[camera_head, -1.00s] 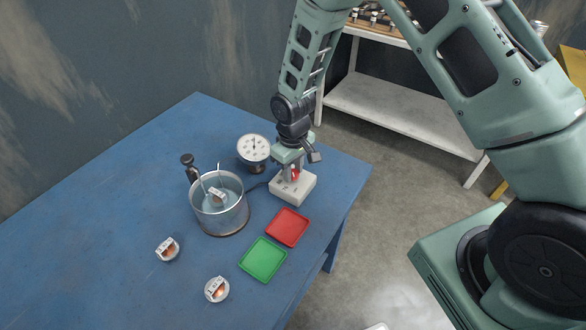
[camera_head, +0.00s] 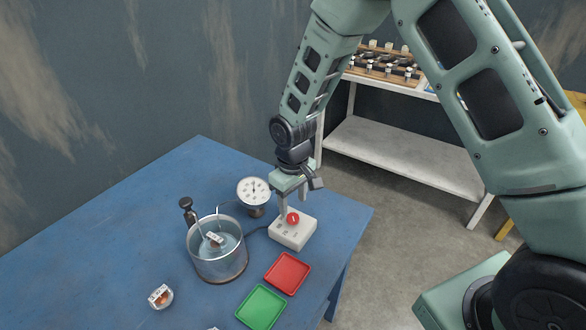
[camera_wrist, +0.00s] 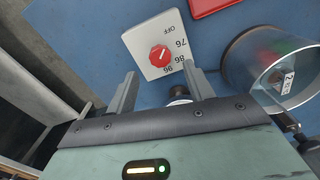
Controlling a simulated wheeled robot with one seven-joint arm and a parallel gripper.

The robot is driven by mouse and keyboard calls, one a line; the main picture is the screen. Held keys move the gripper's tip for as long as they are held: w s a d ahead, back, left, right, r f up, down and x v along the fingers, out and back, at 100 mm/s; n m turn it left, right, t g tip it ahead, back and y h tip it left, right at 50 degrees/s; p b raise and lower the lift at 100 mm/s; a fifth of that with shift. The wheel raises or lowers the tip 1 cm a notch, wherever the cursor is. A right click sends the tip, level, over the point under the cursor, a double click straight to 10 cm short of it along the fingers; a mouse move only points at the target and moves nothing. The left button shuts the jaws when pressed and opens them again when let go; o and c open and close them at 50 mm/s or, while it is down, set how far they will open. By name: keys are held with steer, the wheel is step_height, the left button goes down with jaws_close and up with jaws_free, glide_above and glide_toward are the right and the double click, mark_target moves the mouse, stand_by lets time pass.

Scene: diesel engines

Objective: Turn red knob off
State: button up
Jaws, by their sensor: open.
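The red knob (camera_head: 293,218) sits on top of a white control box (camera_head: 290,235) near the table's right edge. In the wrist view the red knob (camera_wrist: 159,56) shows whole, with a light pointer line slanting up and right. The box face (camera_wrist: 142,36) carries the marks OFF, 76, 86 and 96; I cannot tell exactly which mark the line meets. My gripper (camera_head: 293,204) is open and empty, just above and behind the knob. In the wrist view its fingers (camera_wrist: 160,78) are spread, with the knob beyond their tips and apart from them.
A glass water bath (camera_head: 217,262) stands left of the box, with a dark clamp (camera_head: 187,207) at its rim. A round dial gauge (camera_head: 253,190) stands behind. Red (camera_head: 288,273) and green (camera_head: 262,306) trays lie in front. A small labelled dish (camera_head: 160,296) is at left.

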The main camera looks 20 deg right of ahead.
mark_target(293, 216)
step_height(293, 216, up, 12)
steer(key=b, duration=0.1)
steer(key=shift+r+b, duration=0.15)
steer(key=shift+b, duration=0.2)
steer(key=s+a+r+n, duration=0.1)
steer(key=s+a+r, duration=0.1)
steer(key=s, duration=1.1)
steer(key=s+a+r+n, duration=0.1)
steer(key=s+a+r, duration=0.1)
steer(key=s, duration=1.2)
steer(key=shift+s+a+r+n+y, duration=0.2)
steer(key=shift+a+n+y, duration=0.1)
steer(key=shift+a, duration=0.5)
